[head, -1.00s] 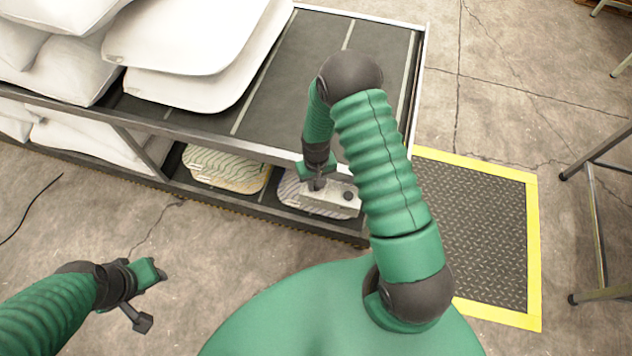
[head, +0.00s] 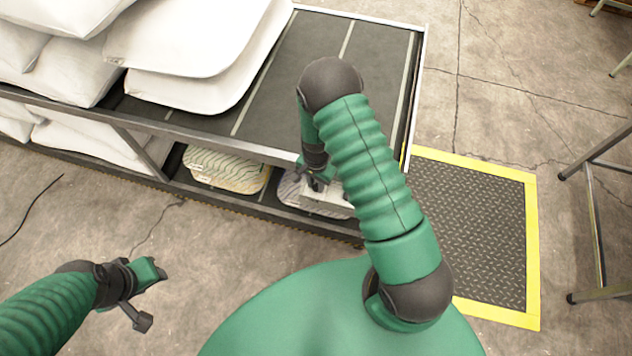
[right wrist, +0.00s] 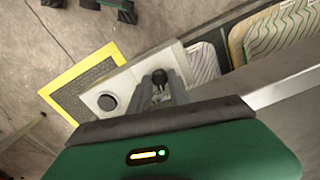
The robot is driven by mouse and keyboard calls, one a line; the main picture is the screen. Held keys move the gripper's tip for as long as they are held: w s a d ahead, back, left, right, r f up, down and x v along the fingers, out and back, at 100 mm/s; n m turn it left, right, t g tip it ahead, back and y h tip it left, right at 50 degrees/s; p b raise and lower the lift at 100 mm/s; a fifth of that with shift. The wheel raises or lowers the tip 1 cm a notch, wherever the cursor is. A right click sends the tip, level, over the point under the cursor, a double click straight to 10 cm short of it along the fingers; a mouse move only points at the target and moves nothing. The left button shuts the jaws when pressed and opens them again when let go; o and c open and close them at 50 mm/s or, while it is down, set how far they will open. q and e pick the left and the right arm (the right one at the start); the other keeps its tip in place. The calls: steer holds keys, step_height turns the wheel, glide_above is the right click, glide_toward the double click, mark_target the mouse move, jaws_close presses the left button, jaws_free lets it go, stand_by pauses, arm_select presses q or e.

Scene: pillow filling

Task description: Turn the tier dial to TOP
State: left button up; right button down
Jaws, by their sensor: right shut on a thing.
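The grey control box (head: 320,203) sits at the front edge of the two-tier rack, mostly behind my right arm in the head view. In the right wrist view the box (right wrist: 125,82) shows a black round knob (right wrist: 107,102) on its left and a dark dial (right wrist: 160,77) on its right. My right gripper (right wrist: 165,88) is shut on the dial, with its two grey fingers at the dial's sides. It also shows in the head view (head: 316,182). My left gripper (head: 150,293) is open and empty above the floor. The dial's markings cannot be read.
White pillows (head: 185,38) are stacked at the left of the rack's upper tier (head: 330,60); its right part is bare. Patterned pillows (head: 225,168) lie on the lower tier. A yellow-edged mat (head: 485,235) is on the floor at right, beside a metal frame (head: 597,215).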

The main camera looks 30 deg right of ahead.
mark_target(316, 184)
steer(key=m, duration=0.5)
steer(key=shift+w+p, duration=0.1)
steer(key=shift+p, duration=0.3)
steer(key=c, duration=1.2)
jaws_free()
step_height(316, 184, up, 17)
steer(key=p, duration=0.1)
steer(key=shift+f, duration=0.15)
